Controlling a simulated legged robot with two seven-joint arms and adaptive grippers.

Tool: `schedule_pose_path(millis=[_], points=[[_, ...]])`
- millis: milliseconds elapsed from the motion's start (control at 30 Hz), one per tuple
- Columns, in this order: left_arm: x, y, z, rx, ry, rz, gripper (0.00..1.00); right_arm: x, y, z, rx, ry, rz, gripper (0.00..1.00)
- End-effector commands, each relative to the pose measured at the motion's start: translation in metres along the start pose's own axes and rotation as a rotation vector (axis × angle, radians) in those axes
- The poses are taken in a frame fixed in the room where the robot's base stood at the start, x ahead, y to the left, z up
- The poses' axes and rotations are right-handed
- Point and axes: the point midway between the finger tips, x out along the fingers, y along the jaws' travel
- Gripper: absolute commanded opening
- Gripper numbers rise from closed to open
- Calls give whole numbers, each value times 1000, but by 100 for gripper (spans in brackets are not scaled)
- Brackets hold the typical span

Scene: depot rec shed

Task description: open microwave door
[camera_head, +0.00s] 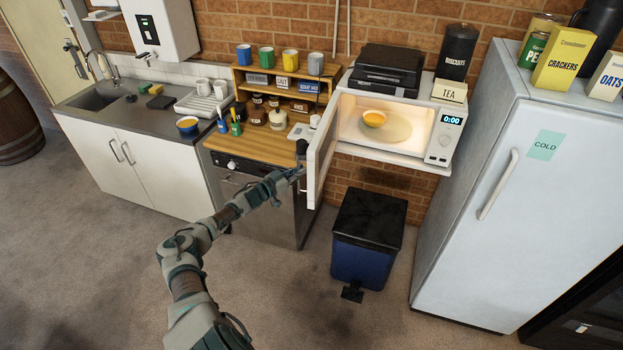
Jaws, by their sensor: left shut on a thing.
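The white microwave (443,139) sits on a shelf against the brick wall, its inside lit. Its door (317,168) stands wide open, swung out from the left side of the opening toward me. A bowl with orange contents (374,118) rests inside on the round plate (398,128). My left gripper (297,172) is shut on the door's handle, at the outer face of the door. The fingers are small and dark here, so the exact grip is hard to make out. My right gripper is out of view.
A blue bin with a black lid (368,232) stands on the floor below the microwave. A white fridge (510,190) stands to the right. A wooden counter (262,146) with jars lies left of the door. The carpet in front is clear.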

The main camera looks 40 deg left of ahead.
Motion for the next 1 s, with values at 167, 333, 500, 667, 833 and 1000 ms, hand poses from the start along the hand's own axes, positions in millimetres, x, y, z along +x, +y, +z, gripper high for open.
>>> schedule_pose_path(millis=[167,333,500,667,833,1000], points=[[-7,-16,0,0,3,-1,0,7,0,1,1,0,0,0],[-9,-20,-1,-1,4,-2,0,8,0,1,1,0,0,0],[-8,-20,-2,-1,4,-2,0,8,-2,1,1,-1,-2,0],[-8,-19,-2,-1,4,-2,16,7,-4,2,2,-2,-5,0],[-8,-19,-1,0,3,-2,37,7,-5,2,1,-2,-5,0],[-8,-19,0,0,2,-2,37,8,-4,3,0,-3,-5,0]])
